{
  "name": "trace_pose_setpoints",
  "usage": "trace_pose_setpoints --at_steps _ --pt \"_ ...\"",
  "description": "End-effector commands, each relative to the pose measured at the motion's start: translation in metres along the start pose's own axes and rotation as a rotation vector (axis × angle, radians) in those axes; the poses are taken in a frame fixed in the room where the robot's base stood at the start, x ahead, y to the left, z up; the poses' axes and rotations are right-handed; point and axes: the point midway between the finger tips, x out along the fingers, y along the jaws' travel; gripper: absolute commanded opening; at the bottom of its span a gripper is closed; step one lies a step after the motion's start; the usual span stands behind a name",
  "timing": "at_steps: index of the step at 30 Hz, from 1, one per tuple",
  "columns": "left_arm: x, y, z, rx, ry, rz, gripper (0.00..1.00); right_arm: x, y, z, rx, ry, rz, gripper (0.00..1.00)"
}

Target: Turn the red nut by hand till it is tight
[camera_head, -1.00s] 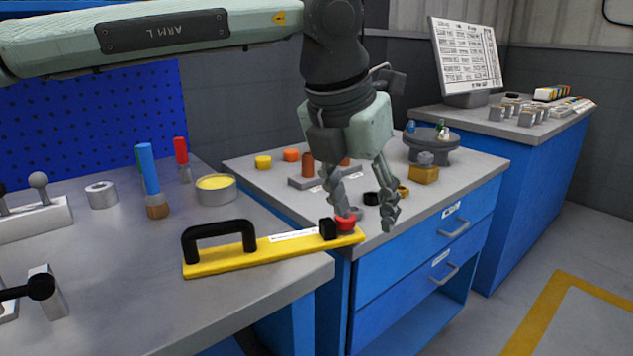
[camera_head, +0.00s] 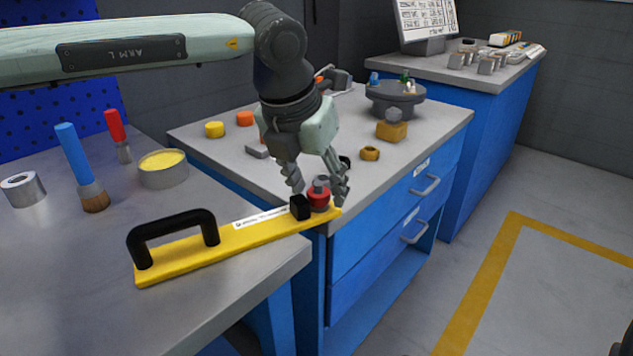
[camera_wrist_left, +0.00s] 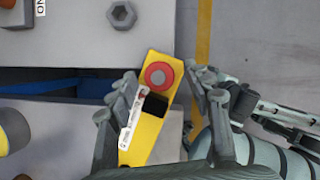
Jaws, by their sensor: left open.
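The red nut (camera_head: 319,197) sits at the right end of a yellow bar (camera_head: 240,238), beside a black block (camera_head: 300,207). From above it looks like a red ring with a grey centre in the left wrist view (camera_wrist_left: 158,75). My left gripper (camera_head: 320,187) is open just above the bar's end, one finger on either side of the nut in the picture. In the left wrist view both fingers (camera_wrist_left: 163,85) are spread, with the nut in the gap and clear space around it. I cannot tell the exact height of the fingertips over it. My right gripper is not in view.
The bar, with its black handle (camera_head: 172,236), bridges the gap between the near grey bench (camera_head: 130,290) and the blue drawer bench. Orange and yellow pieces and a brass nut (camera_head: 370,153) lie behind.

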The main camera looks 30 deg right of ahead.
Motion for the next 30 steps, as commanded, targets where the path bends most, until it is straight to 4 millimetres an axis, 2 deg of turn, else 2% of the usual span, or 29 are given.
trace_pose_setpoints --at_steps 8,20,30 --pt "0.002 0.0 0.0001 0.0 0.0 0.0 0.51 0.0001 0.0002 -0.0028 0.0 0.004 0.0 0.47" --pt "0.0017 0.0001 0.0002 0.0 -0.001 0.0 0.01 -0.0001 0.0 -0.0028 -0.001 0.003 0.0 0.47" --pt "0.0028 0.0012 0.0 0.045 -0.002 -0.018 0.01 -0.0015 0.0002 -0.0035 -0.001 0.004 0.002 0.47"
